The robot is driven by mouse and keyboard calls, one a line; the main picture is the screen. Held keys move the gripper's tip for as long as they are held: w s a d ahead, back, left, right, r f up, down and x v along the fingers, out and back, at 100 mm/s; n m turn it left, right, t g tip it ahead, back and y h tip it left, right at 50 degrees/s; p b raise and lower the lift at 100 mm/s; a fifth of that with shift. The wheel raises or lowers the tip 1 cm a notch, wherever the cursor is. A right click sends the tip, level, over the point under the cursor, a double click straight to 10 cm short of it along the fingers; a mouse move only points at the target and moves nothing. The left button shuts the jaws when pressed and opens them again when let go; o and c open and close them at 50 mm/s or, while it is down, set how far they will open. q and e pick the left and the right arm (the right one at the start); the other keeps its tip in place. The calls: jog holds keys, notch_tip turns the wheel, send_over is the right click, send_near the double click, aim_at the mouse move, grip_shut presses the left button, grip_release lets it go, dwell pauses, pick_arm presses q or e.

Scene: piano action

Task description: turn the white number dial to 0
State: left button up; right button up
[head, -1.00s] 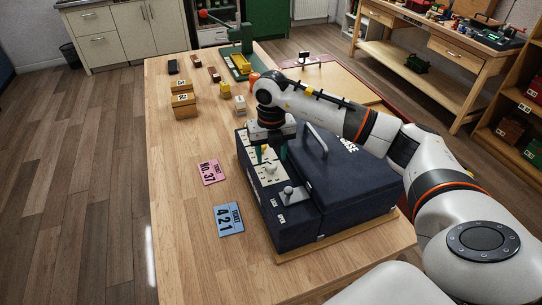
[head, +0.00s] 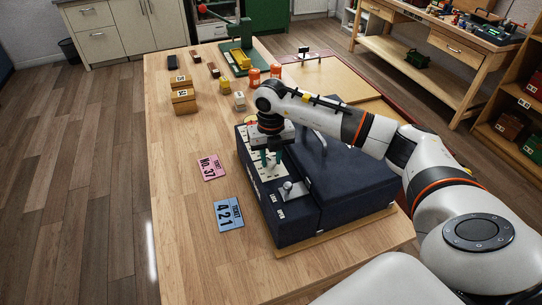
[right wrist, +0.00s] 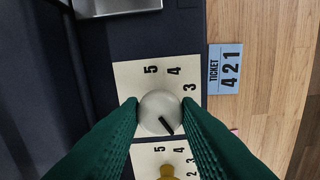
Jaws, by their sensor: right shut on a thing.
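The white number dial (right wrist: 160,112) is a round pale knob with a dark pointer line, on a cream plate (right wrist: 128,76) where 5, 4 and 3 show. The pointer aims toward the lower right in the right wrist view. Other numbers around it are hidden by the fingers. My right gripper (right wrist: 160,108) is shut on the dial, with one green finger on each side. In the head view my right gripper (head: 272,160) points down at the dark blue box (head: 345,185) carrying the dials. My left gripper is not in view.
A yellow knob (right wrist: 167,172) sits on the neighbouring plate. A lever with a round knob (head: 288,186) stands at the box's near end. A blue ticket reading 421 (head: 229,214) and a pink ticket (head: 210,167) lie on the table to the left.

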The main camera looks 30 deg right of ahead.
aim_at(271, 160)
jog(key=shift+m, duration=0.3)
jog(key=m+b, duration=0.1)
jog(key=m, duration=0.2)
jog(key=shift+m, duration=2.1)
jog(key=shift+r, duration=0.1)
jog(key=o, duration=1)
jog(key=shift+c, duration=0.2)
notch_tip(271, 160, up, 12)
jog(key=b, duration=0.3)
